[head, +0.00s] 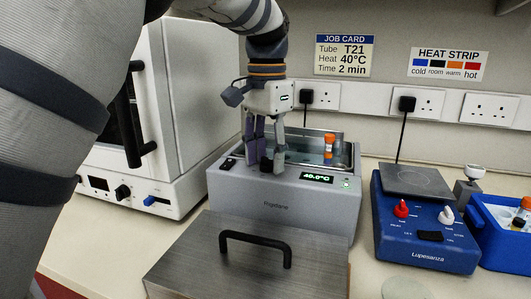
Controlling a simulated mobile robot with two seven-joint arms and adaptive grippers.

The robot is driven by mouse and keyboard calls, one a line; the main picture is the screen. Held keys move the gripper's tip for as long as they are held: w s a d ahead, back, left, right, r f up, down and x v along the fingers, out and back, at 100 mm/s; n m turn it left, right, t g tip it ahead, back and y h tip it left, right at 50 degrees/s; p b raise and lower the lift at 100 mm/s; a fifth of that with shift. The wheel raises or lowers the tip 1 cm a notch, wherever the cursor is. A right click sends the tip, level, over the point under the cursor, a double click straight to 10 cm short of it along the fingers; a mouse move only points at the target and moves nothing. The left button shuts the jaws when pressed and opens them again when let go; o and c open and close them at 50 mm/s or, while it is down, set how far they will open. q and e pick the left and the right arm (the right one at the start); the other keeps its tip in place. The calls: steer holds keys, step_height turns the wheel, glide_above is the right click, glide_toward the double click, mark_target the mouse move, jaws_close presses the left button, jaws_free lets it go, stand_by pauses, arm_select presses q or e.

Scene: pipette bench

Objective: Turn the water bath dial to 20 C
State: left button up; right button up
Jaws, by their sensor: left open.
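The grey water bath (290,208) stands on the bench in the middle of the head view. Its green display (317,178) appears to read 40.0°C. The small black dial (266,165) sits on the bath's top panel, left of the display, partly hidden by my fingers. My left gripper (265,160) points down from above with its fingers open, one on each side of the dial as seen here. I cannot tell whether they touch it. An orange-capped tube (329,145) stands in the bath's basin. My right gripper is not in view.
A steel lid with a black handle (255,248) lies in front of the bath. A white oven-like unit (150,120) stands left. A blue hotplate device (425,225) and blue box (500,245) stand right. A job card (344,55) hangs on the wall.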

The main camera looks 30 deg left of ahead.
arm_select(q)
jaws_close()
steer(key=n, duration=0.4)
steer(key=shift+n, duration=0.3)
steer(key=n, duration=0.5)
steer(key=shift+n, duration=0.3)
steer(key=n, duration=0.3)
steer(key=shift+n, duration=0.3)
steer(key=n, duration=0.3)
steer(key=shift+n, duration=0.3)
steer(key=n, duration=0.6)
steer(key=shift+n, duration=0.4)
